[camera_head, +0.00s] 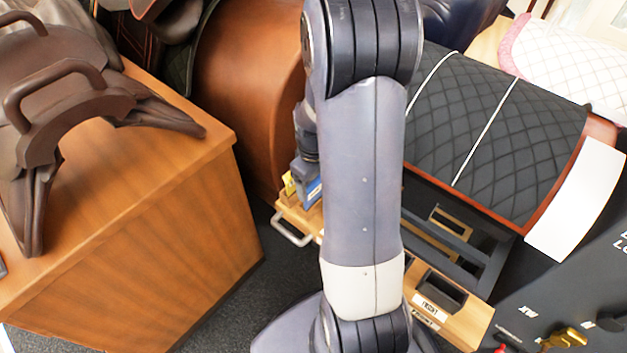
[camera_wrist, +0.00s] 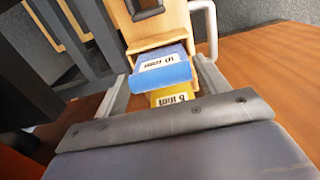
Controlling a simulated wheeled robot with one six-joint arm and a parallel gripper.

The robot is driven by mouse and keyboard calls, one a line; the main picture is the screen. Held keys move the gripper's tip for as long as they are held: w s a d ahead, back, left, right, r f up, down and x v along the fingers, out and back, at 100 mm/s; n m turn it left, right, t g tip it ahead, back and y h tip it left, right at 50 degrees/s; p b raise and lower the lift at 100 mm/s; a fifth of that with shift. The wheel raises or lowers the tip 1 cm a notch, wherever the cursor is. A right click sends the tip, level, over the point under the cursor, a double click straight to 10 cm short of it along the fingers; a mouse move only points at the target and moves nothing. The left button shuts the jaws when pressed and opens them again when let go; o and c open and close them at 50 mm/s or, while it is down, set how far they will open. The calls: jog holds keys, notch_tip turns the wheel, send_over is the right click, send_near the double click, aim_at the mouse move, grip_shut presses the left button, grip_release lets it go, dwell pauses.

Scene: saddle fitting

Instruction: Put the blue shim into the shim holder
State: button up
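The blue shim (camera_wrist: 160,75), a block with a white label, sits between the two fingers of my gripper (camera_wrist: 163,66) in the wrist view. The fingers lie close along both its sides, and it looks gripped, though the contact is not fully clear. I cannot tell for sure which part is the shim holder; labelled slots (camera_head: 440,292) show at the tray's right end.
The wooden tray (camera_head: 468,325) has a metal handle (camera_head: 291,231) at its left end. A brown saddle tree (camera_head: 75,112) stands on a wooden block (camera_head: 150,215) at left. A black quilted pad (camera_head: 490,130) is behind right. A dark panel (camera_head: 590,290) with tools is front right.

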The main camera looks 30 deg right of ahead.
jog(key=o, duration=0.3)
jog(key=shift+o, duration=0.2)
notch_tip(320, 180, up, 11)
jog(key=p, duration=0.2)
jog(key=shift+p, duration=0.4)
jog(key=shift+f, duration=0.2)
notch_tip(320, 180, down, 11)
jog(key=b, duration=0.3)
jog(key=shift+f, duration=0.2)
notch_tip(320, 180, up, 2)
jog(key=shift+r+p, duration=0.15)
jog(key=shift+p, duration=0.6)
jog(key=shift+r+p, duration=0.55)
jog(key=shift+r, duration=0.2)
